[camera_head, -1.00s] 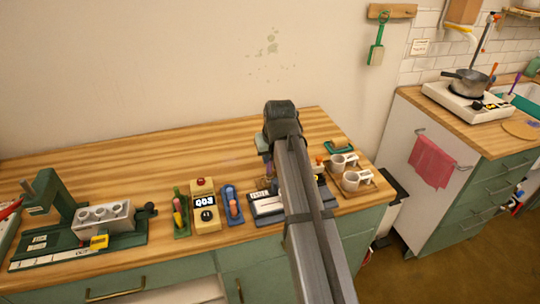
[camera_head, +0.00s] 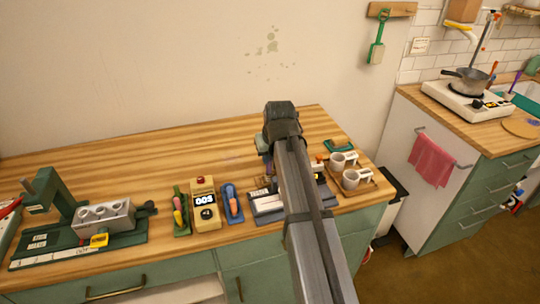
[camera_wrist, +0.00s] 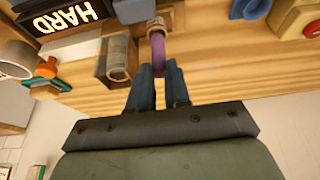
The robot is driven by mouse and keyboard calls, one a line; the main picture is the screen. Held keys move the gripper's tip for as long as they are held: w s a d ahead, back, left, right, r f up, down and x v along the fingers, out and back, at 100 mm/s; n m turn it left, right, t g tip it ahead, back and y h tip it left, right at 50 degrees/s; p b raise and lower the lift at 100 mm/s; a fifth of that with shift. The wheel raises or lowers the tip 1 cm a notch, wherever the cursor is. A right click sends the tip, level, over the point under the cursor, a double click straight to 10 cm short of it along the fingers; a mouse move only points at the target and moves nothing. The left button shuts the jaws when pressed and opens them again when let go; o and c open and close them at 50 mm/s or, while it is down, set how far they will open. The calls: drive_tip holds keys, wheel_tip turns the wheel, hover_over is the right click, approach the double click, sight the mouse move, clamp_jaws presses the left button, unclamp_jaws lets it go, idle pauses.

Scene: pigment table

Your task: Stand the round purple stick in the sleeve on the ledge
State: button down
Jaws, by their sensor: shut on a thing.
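My gripper (camera_wrist: 158,88) has its blue fingers shut on the round purple stick (camera_wrist: 158,54), which shows between and beyond the fingertips in the wrist view. The far end of the stick meets a small brown ring-like holder (camera_wrist: 155,24). I cannot tell whether the stick is inside it, in front of it or touching it. A grey-brown open tube (camera_wrist: 115,58) stands just left of the stick. I cannot tell which of these is the sleeve.
A black box lettered HARD (camera_wrist: 66,18) is near in the wrist view. Two white mugs on a wooden tray (camera_head: 371,178) stand to the right. A yellow timer (camera_head: 206,216) and a blue holder (camera_head: 232,214) stand to the left. The worktop behind (camera_head: 150,160) is clear.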

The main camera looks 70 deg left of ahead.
drive_tip(key=shift+f, duration=1.1)
idle(0.9)
drive_tip(key=c, duration=1)
unclamp_jaws()
wheel_tip(320, 180, up, 8)
idle(0.7)
idle(0.4)
